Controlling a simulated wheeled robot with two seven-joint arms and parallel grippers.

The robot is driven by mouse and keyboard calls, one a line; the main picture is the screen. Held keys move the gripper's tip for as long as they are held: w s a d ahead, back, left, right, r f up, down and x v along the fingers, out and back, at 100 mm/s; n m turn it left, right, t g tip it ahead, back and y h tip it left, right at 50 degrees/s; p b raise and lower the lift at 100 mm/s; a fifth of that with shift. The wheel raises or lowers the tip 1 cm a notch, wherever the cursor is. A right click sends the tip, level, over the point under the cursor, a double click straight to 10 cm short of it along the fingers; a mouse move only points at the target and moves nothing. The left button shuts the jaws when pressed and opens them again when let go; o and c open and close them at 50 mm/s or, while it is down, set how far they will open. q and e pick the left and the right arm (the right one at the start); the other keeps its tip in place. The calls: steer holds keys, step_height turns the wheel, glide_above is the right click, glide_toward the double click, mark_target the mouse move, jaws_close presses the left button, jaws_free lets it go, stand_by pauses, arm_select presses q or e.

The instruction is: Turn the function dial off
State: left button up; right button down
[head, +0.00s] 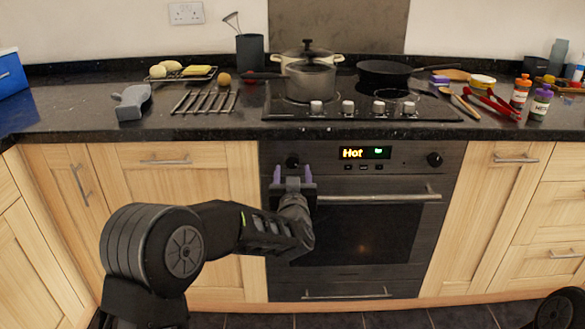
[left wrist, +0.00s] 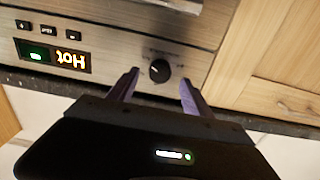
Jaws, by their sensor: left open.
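The oven (head: 350,235) has a dark round dial at each end of its panel. The left dial (head: 292,161) is just beyond the fingertips of my left gripper (head: 292,173). The left wrist view, upside down, shows this dial (left wrist: 160,70) with a small pale mark, framed between the two open fingers (left wrist: 157,88). The fingers seem apart from the dial. The right dial (head: 434,160) stands free. The display (head: 365,153) reads "Hot" beside a green sign, and it also shows in the left wrist view (left wrist: 55,57). My right gripper is not in view.
The oven door handle (head: 380,198) runs just below and right of my left gripper. Above, the granite worktop (head: 200,128) holds a hob with pots (head: 312,80), a wire rack (head: 205,101) and bottles (head: 540,103). Wooden cupboard doors (head: 175,165) flank the oven.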

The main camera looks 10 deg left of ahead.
mark_target(292, 164)
arm_select(q)
steer(key=shift+x, duration=1.8)
jaws_close()
